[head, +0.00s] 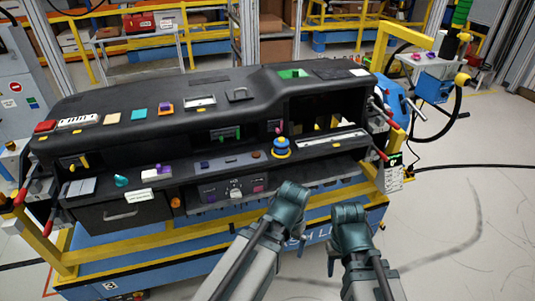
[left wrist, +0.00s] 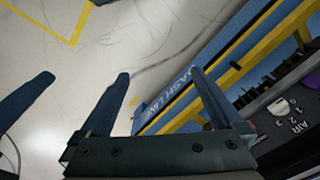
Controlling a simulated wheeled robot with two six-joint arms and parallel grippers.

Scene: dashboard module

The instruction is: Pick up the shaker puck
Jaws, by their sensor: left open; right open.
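A round blue piece on a yellow base (head: 281,147) stands on the dashboard's lower ledge, right of centre in the head view. It may be the shaker puck, but I cannot tell for certain. My left gripper (head: 287,200) is in front of the dashboard, below and apart from that piece; its fingers hardly show there. In the left wrist view my left gripper (left wrist: 160,74) is open and empty, over the floor and the cart's edge. My right gripper (head: 347,222) is to its right, before the cart's front edge, with nothing seen in it.
The black dashboard (head: 160,94) rests on a yellow and blue cart (head: 220,246). Several small coloured parts lie on its top and ledge, including a teal cone (head: 121,181) and a purple piece (head: 159,169). A control panel with a knob (head: 235,194) faces me.

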